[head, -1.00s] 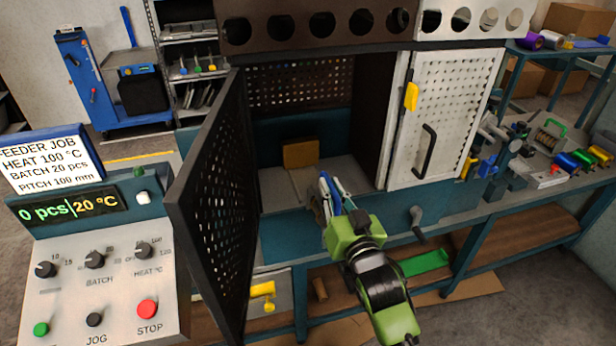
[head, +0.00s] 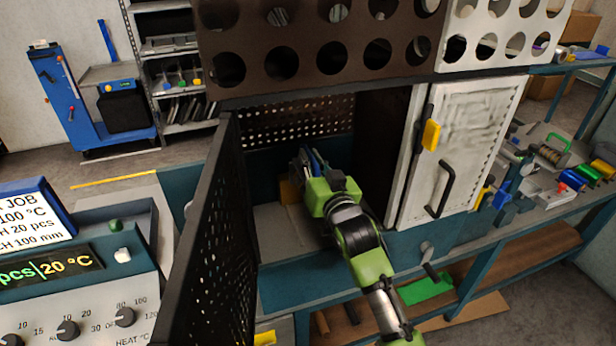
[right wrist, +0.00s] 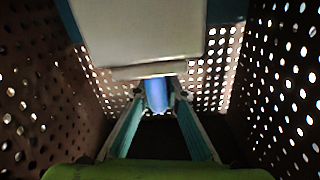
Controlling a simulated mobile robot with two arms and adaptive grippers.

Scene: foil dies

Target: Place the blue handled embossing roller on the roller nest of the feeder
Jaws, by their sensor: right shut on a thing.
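My right gripper (head: 309,160) reaches into the open feeder bay (head: 275,225). In the right wrist view, its fingers (right wrist: 157,100) are shut on a blue cylinder (right wrist: 157,94), which is the handle of the blue handled embossing roller. A bit of blue (head: 316,163) shows between the fingers in the head view. The roller's body is mostly hidden by the gripper. A pale, wide block (right wrist: 145,35) stands just past the handle in the wrist view; I cannot tell whether it touches the roller. I cannot make out the roller nest. My left gripper is not in view.
A dark perforated door (head: 205,240) stands open left of my right arm. A closed white door (head: 465,150) with a black handle is on the right. A tan block (head: 287,192) sits inside, partly behind the gripper. The control panel (head: 75,290) is at front left.

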